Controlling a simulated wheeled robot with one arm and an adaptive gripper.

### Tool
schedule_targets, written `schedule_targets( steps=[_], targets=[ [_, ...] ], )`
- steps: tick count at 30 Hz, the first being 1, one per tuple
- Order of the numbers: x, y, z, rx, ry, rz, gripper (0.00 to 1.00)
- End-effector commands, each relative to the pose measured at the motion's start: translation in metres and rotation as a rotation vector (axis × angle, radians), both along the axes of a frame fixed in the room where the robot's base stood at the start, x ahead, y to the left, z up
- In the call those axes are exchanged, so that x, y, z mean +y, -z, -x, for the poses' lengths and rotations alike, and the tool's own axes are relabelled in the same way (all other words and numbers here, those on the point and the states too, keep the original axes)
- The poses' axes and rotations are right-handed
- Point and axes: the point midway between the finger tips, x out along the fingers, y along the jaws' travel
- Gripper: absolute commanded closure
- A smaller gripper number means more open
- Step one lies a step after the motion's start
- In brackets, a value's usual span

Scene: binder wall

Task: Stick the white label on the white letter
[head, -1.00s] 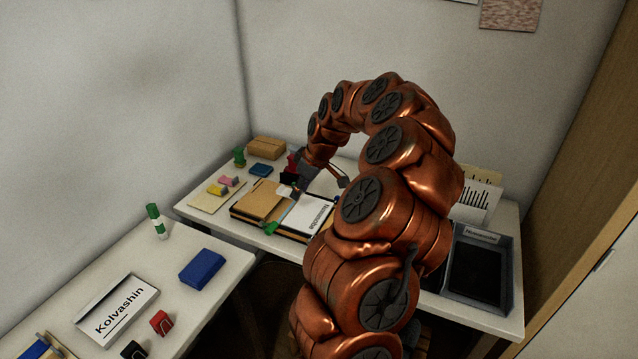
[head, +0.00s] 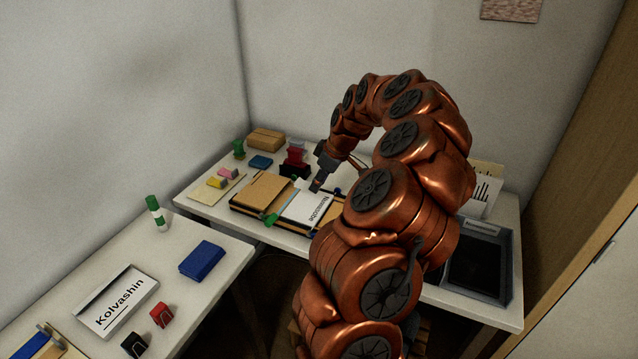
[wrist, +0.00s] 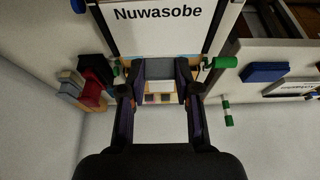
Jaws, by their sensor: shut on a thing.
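The white letter (head: 305,207), printed "Nuwasobe", lies on a dark-edged board with tan panels (head: 262,192) on the back table. In the wrist view the letter (wrist: 160,34) lies just ahead of my fingertips. My gripper (head: 317,184) points down at the letter's far edge. In the wrist view my gripper (wrist: 161,72) is shut on a small pale piece (wrist: 160,69), which appears to be the white label. The fingers hide most of it. I cannot tell whether it touches the letter.
Red stamps (head: 295,160), a blue pad (head: 261,162) and a cardboard box (head: 266,139) stand behind. A grey tray (head: 508,262) is at right. The left table holds a "Kolvashin" card (head: 118,300), a glue stick (head: 157,213) and a blue block (head: 202,261).

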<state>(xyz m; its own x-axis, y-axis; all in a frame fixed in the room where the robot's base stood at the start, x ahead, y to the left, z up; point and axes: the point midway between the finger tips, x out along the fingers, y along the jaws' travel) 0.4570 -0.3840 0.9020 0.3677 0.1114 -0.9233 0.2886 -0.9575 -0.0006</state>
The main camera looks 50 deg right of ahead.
Motion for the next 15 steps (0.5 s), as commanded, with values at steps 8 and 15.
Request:
schedule_targets(
  steps=[8, 15],
  targets=[
    [0.000, 0.026, 0.000, 0.000, 0.000, 0.001, 0.82],
    [0.000, 0.045, 0.000, 0.000, 0.000, 0.001, 0.82]
  ],
)
